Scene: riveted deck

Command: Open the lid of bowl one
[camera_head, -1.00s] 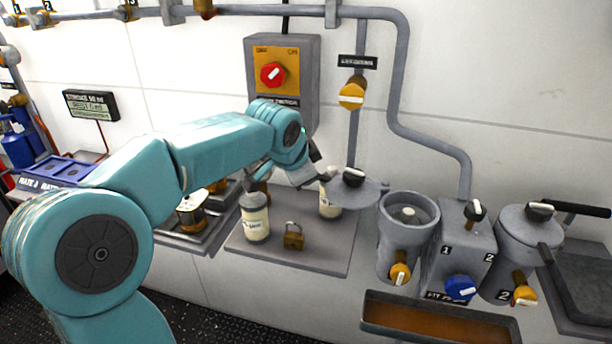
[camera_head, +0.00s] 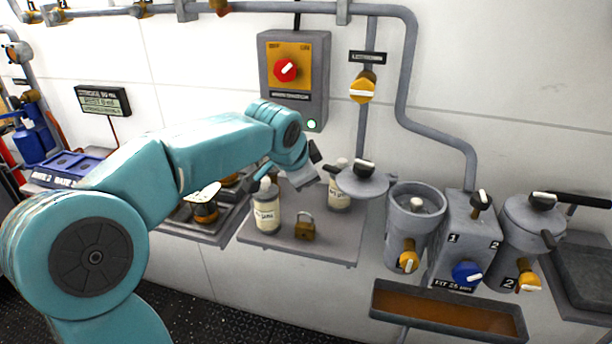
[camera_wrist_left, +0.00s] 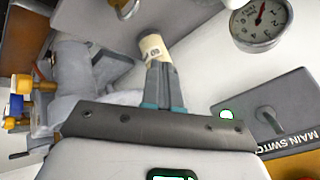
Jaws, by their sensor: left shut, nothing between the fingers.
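Bowl one (camera_head: 413,211) is the left of two grey bowls beside the box marked 1 and 2, and its mouth is uncovered. Its round grey lid (camera_head: 374,186), with a dark knob (camera_head: 364,167), is swung out to the left of the bowl. My left gripper (camera_head: 303,179) is just left of the lid, apart from it, shut and empty. Its closed fingers (camera_wrist_left: 160,83) also show in the left wrist view, pointing towards a cream-labelled bottle. My right gripper is not in view.
An orange-brown tray (camera_head: 448,310) is below the bowls. A switch box (camera_head: 318,72) hangs behind the arm.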

